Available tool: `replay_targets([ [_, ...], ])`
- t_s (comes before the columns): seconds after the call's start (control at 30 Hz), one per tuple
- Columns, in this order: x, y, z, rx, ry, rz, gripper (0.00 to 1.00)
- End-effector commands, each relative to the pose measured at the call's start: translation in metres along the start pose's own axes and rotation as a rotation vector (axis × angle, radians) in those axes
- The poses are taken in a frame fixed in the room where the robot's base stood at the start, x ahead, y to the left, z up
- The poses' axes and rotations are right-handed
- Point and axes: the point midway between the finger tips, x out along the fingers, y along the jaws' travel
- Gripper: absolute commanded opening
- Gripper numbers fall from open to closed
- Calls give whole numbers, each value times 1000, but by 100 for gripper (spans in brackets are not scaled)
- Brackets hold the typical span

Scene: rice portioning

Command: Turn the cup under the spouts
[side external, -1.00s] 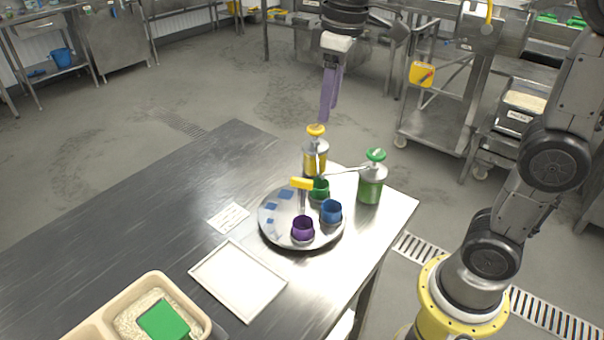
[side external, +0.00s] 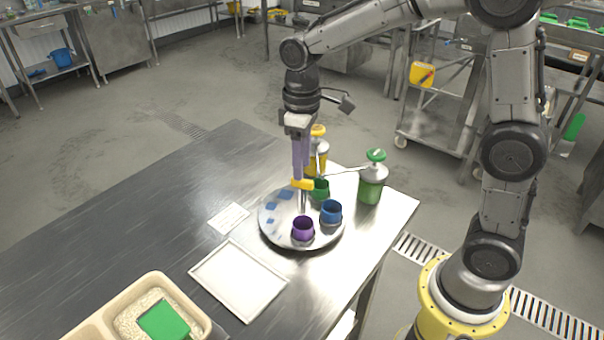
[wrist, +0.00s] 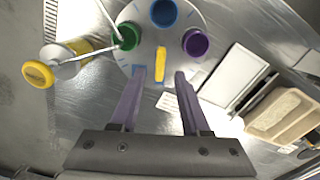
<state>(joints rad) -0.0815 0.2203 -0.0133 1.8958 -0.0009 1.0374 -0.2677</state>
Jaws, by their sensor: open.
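A round steel turntable (side external: 270,232) carries a green cup (side external: 320,190), a blue cup (side external: 331,212) and a purple cup (side external: 303,229). A yellow handle (side external: 303,184) stands on a post at its middle. My gripper (side external: 301,174) points down at the handle, open and empty. In the wrist view the handle (wrist: 161,62) shows between and slightly beyond the two purple fingertips; I cannot tell whether they touch it. A dispenser with a yellow top (side external: 318,131) and one with a green top (side external: 376,155) stand behind the turntable. The green one's thin spout reaches toward the green cup.
A white card (side external: 228,217) and an empty white tray (side external: 238,280) lie left of the turntable. The back left of the steel table (side external: 150,190) is clear.

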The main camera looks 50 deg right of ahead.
Motion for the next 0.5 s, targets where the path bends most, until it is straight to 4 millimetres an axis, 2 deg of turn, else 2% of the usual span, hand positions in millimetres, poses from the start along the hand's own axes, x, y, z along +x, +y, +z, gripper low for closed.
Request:
replay_targets([
  [0.03, 9, 0, 1, 0, -5, -1, 46],
  [0.2, 28, 0, 1, 0, -2, 0, 46],
  [0.5, 36, 0, 0, 0, 1, 1, 46],
])
